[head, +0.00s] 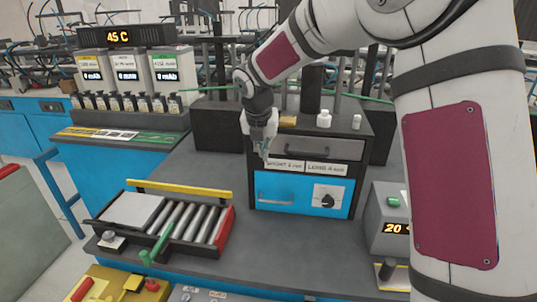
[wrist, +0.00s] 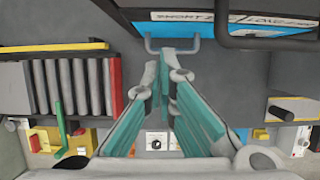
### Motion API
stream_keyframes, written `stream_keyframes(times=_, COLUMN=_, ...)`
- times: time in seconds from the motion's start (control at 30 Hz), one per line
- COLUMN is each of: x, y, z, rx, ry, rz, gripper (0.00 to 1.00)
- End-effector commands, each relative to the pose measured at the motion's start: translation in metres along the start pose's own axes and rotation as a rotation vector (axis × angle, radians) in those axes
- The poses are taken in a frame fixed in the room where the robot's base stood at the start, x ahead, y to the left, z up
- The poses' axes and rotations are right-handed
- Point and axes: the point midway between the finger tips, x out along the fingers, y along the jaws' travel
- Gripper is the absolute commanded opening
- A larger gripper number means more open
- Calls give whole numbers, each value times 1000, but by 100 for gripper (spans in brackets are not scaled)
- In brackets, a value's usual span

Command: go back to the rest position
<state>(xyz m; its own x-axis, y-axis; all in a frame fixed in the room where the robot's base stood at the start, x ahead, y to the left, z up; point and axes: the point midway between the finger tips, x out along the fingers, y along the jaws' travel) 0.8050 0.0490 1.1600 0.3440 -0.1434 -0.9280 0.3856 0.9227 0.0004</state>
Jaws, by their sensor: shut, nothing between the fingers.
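My gripper (head: 265,150) is in front of the cabinet (head: 300,192) with a blue lower panel, near its left handle. In the wrist view my gripper (wrist: 165,70) has its teal-padded fingers together at the tips, with nothing between them. The blue panel's handle (wrist: 172,47) shows just beyond the fingertips; I cannot tell whether they touch it. My arm reaches in from the upper right of the head view and hides part of the bench's right side.
A roller tray (head: 180,222) with a green lever stands at the left front. A box with an orange display (head: 392,229) stands to the right. A battery rack (head: 125,102) is at the back left. Small white bottles (head: 324,119) stand on the cabinet. Bare bench lies between tray and cabinet.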

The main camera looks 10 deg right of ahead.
Motion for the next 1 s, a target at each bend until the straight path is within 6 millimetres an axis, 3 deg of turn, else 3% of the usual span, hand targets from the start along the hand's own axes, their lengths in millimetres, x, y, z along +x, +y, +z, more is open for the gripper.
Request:
stream_keyframes(times=0.3, x=-55, y=0, z=0, rx=0, ry=1, rz=-1, gripper=0)
stream_keyframes(times=0.57, x=-76, y=-4, z=-5, rx=44, ry=0, rz=-5, gripper=0)
stream_keyframes(times=0.77, x=-119, y=-36, z=-34, rx=426, ry=-30, rz=-19, gripper=0)
stream_keyframes(times=1.0, x=-172, y=-92, z=-92, rx=1102, ry=-56, rz=4, gripper=0)
